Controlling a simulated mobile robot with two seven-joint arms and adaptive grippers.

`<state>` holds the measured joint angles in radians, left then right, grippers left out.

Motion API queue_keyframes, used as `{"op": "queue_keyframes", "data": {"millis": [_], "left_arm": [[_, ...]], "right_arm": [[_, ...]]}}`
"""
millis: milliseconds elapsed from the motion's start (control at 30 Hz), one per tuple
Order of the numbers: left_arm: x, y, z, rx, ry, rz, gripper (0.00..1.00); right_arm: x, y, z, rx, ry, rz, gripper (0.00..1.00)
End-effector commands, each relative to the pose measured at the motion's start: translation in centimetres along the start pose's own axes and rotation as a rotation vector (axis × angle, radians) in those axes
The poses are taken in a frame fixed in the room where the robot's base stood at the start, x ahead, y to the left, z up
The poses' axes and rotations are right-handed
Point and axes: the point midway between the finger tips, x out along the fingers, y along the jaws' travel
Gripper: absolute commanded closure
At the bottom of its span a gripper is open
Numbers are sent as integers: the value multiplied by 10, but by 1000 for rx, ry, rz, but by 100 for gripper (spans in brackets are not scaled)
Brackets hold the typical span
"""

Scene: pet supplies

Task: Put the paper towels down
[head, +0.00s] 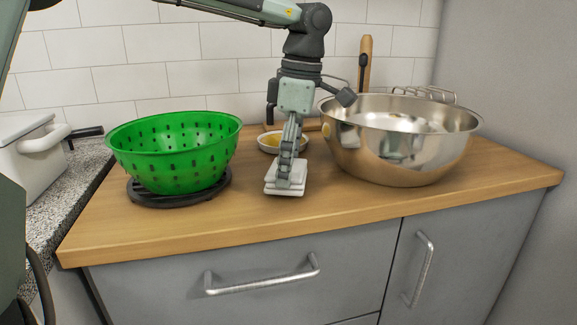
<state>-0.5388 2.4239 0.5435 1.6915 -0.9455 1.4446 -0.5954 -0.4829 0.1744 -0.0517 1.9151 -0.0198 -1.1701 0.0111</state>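I see no roll or pack that I can clearly make out as paper towels. My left gripper (285,186) points down at the wooden counter (330,212), between the green colander and the metal bowl. Its fingers are seen edge-on, so I cannot tell whether they are open or shut. My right gripper is not in view.
A green colander (175,150) stands on a black trivet (180,198) at left. A large metal bowl (400,150) stands at right. A small dish (270,148) sits behind my gripper. A white pot (28,155) is far left. The counter's front strip is clear.

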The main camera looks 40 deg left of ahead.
Motion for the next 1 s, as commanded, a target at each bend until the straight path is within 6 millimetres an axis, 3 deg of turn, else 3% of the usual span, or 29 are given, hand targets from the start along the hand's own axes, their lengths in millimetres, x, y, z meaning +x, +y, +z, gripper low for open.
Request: {"op": "queue_keyframes", "data": {"millis": [433, 467, 600, 1000], "left_arm": [[11, 0, 1, -1, -1, 0, 45], [11, 0, 1, -1, -1, 0, 17], [10, 0, 1, -1, -1, 0, 0], [7, 0, 1, -1, -1, 0, 0]], "right_arm": [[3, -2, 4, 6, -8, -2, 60], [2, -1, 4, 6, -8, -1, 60], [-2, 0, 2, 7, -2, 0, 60], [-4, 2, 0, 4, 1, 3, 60]]}}
